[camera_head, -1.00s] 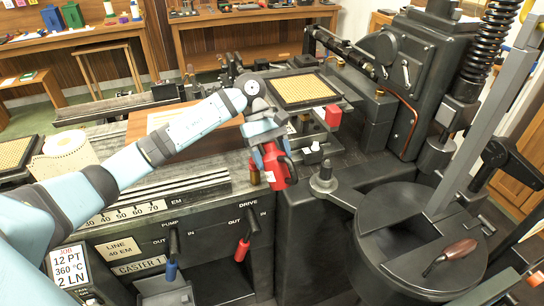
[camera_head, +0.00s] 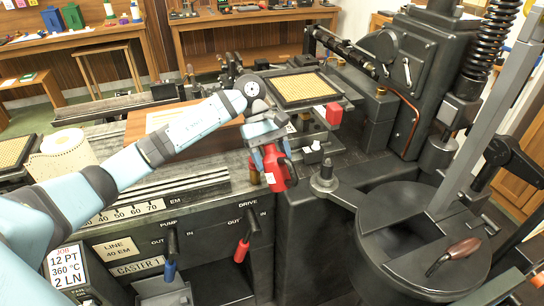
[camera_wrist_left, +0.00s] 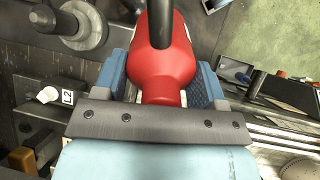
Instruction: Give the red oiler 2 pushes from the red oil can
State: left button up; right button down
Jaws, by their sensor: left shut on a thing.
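My left gripper (camera_head: 268,143) is shut on the red oil can (camera_head: 283,180), which it holds above the front edge of the machine bed. The can also shows in the left wrist view (camera_wrist_left: 166,55), with blue fingers on both sides of its narrow red neck and a dark spout or rod crossing its body. I cannot tell whether the can touches anything below. A red block-like part (camera_head: 333,114) sits at the matrix frame's right corner; I cannot tell whether it is the red oiler. My right gripper is not in view.
A small brown-gold part (camera_head: 254,172) stands just left of the can. The round dark pot (camera_head: 410,235) with its wooden-handled lever is at right.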

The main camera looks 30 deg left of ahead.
pick_arm(q)
jog(key=shift+f+b, duration=0.35)
jog(key=shift+r, duration=0.25)
jog(key=shift+r+p, duration=0.3)
jog(key=shift+r, duration=0.65)
jog(key=shift+f, duration=0.1)
jog(key=shift+f+b, duration=0.25)
jog(key=shift+b, duration=0.4)
jog(key=shift+f+b, duration=0.85)
jog(key=shift+b, duration=0.1)
jog(key=shift+r, duration=0.2)
jog(key=shift+r+p, duration=0.3)
jog(key=shift+r, duration=0.65)
